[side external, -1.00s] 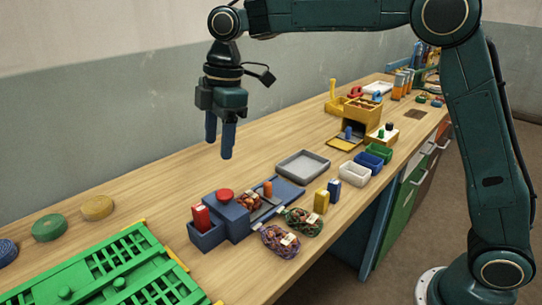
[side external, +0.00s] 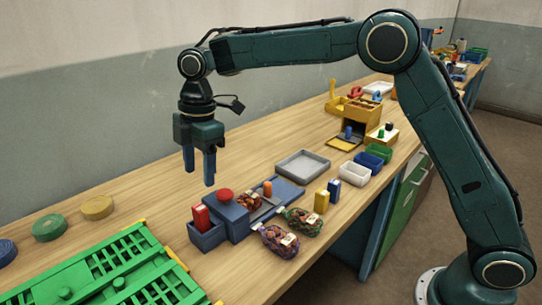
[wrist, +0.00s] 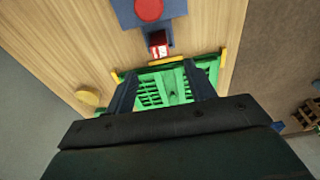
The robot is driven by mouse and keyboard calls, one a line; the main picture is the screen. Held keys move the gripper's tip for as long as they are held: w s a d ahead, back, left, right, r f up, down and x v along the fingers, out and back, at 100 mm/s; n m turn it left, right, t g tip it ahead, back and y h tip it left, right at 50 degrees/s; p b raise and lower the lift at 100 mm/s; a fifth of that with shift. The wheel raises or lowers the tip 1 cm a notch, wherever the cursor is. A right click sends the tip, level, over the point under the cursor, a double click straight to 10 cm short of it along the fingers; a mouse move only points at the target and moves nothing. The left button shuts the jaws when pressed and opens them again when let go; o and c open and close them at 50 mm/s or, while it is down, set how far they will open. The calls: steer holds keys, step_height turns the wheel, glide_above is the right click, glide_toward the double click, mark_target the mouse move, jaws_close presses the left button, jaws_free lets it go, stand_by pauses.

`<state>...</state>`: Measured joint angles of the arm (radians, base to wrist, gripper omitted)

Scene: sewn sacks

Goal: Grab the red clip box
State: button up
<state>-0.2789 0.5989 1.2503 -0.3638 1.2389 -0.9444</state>
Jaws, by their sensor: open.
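The red clip box (side external: 201,217) stands upright in a small blue holder (side external: 207,236) at the left end of a blue device with a round red button. In the wrist view the red clip box (wrist: 158,48) shows near the top, just below the round red button (wrist: 149,9). My gripper (side external: 200,180) is open and empty. It points down above the table, higher than the red clip box and apart from it. In the wrist view my fingers (wrist: 160,90) show in front of the green rack.
A green slotted rack (side external: 110,270) lies at the front left, with round discs (side external: 97,208) behind it. Filled net sacks (side external: 279,241) lie right of the blue device. A grey tray (side external: 302,166) is behind it.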

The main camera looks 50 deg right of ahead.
mark_target(200, 207)
steer(key=shift+a+f, duration=0.2)
steer(key=shift+f, duration=1.25)
steer(key=shift+a+f, duration=0.15)
steer(key=shift+f, duration=1.25)
steer(key=shift+f, duration=0.1)
steer(key=shift+a+f, duration=0.2)
steer(key=shift+f, duration=1.05)
steer(key=shift+a+f, duration=0.15)
steer(key=shift+f, duration=1.05)
steer(key=shift+c, duration=0.4)
steer(key=c, duration=1)
